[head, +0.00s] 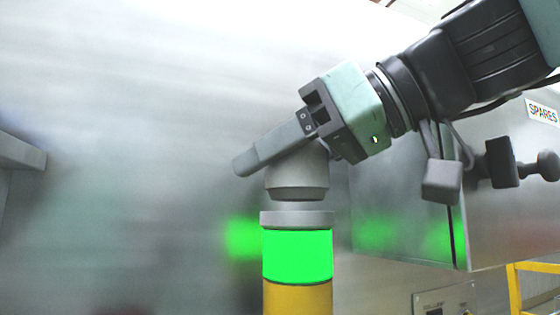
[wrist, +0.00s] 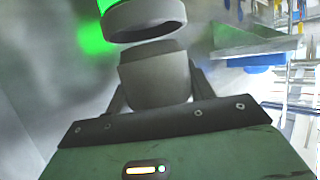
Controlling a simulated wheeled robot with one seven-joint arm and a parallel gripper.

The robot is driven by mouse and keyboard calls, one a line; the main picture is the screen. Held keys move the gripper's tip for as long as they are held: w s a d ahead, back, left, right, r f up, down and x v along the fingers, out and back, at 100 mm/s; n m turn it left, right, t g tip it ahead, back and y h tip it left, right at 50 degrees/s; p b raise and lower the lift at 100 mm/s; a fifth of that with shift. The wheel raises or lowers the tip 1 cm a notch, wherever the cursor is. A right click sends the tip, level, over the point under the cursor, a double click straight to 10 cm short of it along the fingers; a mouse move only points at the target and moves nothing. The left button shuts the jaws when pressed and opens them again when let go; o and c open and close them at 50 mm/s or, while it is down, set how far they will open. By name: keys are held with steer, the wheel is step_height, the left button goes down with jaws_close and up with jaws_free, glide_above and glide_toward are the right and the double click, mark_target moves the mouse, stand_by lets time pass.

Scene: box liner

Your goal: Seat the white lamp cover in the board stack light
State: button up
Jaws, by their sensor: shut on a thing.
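My gripper (head: 262,155) is shut on the white lamp cover (head: 297,178), which looks pale grey here and tapers at its lower edge. The near finger hides its upper part. The stack light (head: 297,257) stands upright below, with a grey top ring, a lit green section and a yellow section. The cover hangs just above the ring, roughly in line with it, with a narrow gap between. In the wrist view the cover (wrist: 155,80) sits between both fingers, and the stack light's ring (wrist: 143,18) shows just beyond it, apart from it.
A metal box marked SPARES (head: 405,190) stands to the right, behind my arm. A yellow rail (head: 515,285) is at the lower right. A grey ledge (head: 20,152) juts in at the left edge. The space left of the stack light is clear.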

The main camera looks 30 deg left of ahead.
steer(key=shift+f+b, duration=0.9)
steer(key=shift+b, duration=0.15)
stand_by(0.9)
steer(key=o, duration=1.1)
steer(key=shift+c, duration=0.2)
step_height(320, 180, up, 10)
steer(key=shift+s, duration=0.1)
